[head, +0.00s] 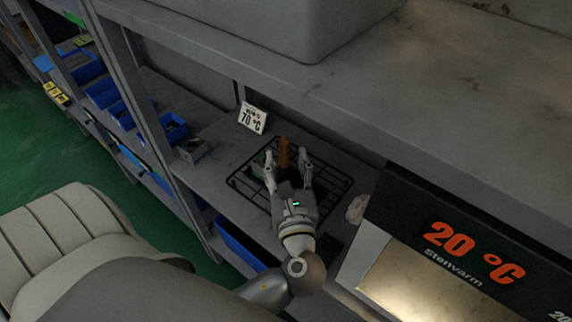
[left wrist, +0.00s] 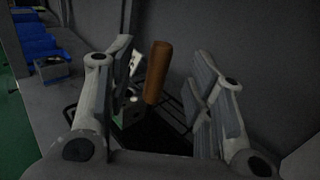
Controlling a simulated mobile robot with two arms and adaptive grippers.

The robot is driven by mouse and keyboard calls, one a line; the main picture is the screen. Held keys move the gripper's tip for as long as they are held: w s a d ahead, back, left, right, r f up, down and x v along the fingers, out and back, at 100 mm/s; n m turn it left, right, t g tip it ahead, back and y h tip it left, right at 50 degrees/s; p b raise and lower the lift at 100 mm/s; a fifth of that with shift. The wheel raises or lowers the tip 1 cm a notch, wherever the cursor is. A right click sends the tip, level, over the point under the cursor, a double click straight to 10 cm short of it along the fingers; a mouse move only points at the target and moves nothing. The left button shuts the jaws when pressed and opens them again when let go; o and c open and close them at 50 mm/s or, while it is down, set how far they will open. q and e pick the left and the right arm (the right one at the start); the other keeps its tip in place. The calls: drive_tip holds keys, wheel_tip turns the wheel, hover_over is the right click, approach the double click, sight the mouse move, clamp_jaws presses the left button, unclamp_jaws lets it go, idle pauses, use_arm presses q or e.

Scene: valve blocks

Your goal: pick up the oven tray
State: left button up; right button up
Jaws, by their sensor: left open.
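The oven tray (head: 340,180) is a black wire rack lying on the grey shelf, with an upright orange-brown handle (head: 284,153). In the left wrist view the handle (left wrist: 157,72) stands slightly tilted between the fingers in the picture. My left gripper (head: 289,160) is open over the tray, its fingers apart on either side of the handle. I cannot tell whether a finger touches it. A grey-green block (head: 258,165) sits on the tray beside the handle and is partly hidden in the left wrist view. My right gripper is not in view.
An upper shelf (head: 430,90) overhangs the area. Blue bins (head: 104,92) fill the left racks.

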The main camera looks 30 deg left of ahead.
sight(285, 146)
use_arm(q)
drive_tip(key=shift+w+a, duration=0.25)
drive_tip(key=shift+w, duration=0.05)
drive_tip(key=shift+w+a+r, duration=0.15)
drive_tip(key=shift+w+a, duration=0.05)
drive_tip(key=shift+w, duration=0.1)
drive_tip(key=p+x, duration=0.1)
drive_tip(key=x, duration=0.1)
drive_tip(key=p+x, duration=0.1)
drive_tip(key=x, duration=0.1)
drive_tip(key=shift+w+a+r, duration=0.15)
drive_tip(key=shift+r, duration=0.1)
drive_tip(key=shift+w+a, duration=0.1)
drive_tip(key=shift+f, duration=0.1)
drive_tip(key=c, duration=0.4)
clamp_jaws()
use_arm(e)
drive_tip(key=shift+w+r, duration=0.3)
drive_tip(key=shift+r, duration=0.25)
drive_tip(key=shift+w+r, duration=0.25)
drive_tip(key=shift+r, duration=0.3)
